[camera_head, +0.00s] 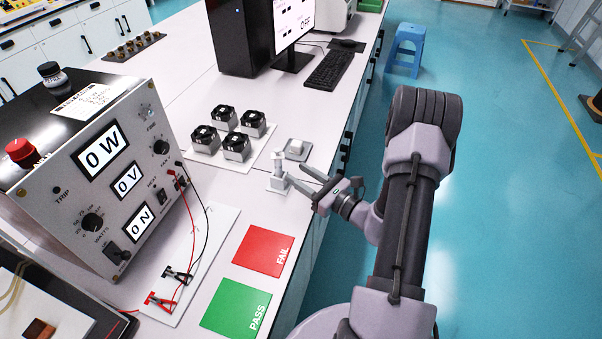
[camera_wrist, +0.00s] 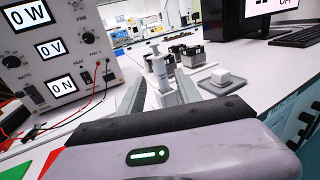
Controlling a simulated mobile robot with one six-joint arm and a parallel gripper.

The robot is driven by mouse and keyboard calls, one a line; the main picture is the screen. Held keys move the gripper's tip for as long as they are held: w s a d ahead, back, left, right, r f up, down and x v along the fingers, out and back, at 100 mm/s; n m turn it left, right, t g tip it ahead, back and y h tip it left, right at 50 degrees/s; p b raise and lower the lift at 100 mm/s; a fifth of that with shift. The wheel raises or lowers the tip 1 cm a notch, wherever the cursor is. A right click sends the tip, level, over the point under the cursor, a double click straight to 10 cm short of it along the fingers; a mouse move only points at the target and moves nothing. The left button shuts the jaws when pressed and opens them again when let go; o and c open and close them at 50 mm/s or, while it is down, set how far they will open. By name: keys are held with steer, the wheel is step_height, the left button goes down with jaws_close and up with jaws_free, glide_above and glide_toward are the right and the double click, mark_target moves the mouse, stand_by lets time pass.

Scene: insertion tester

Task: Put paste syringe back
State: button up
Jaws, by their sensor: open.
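The paste syringe (camera_head: 278,163), white and slim, stands upright at a small white square holder (camera_head: 272,186) near the bench's right edge. In the wrist view the syringe (camera_wrist: 158,70) stands just beyond and between my fingers, with its lower end partly hidden by them. I cannot tell how deep it sits in the holder. My gripper (camera_head: 294,172) is open, its two fingers pointing left at the syringe from the aisle side. In the wrist view, my gripper (camera_wrist: 160,82) has nothing clamped between its fingers.
A white block on a grey plate (camera_head: 296,149) is close behind the syringe. Several black-topped units (camera_head: 235,146) stand on a white tray beyond. Red FAIL (camera_head: 264,250) and green PASS (camera_head: 235,308) mats lie in front. The tester (camera_head: 100,170) with red and black leads is at left.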

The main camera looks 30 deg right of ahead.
steer(key=s+a+r+n+g+y, duration=0.1)
steer(key=a+r+n+g+y, duration=0.65)
steer(key=a, duration=0.65)
steer(key=s+a+r+n+g, duration=0.65)
steer(key=s+a+n, duration=0.3)
steer(key=a, duration=0.25)
steer(key=s+a+r+n+g+h, duration=0.1)
steer(key=s+r+n+h, duration=0.1)
steer(key=s+n+h, duration=0.45)
steer(key=s+d+r+n+t+h, duration=0.3)
steer(key=s+r+n, duration=0.1)
steer(key=n, duration=0.1)
steer(key=shift+s+d+h, duration=0.3)
steer(key=shift+s+d, duration=0.1)
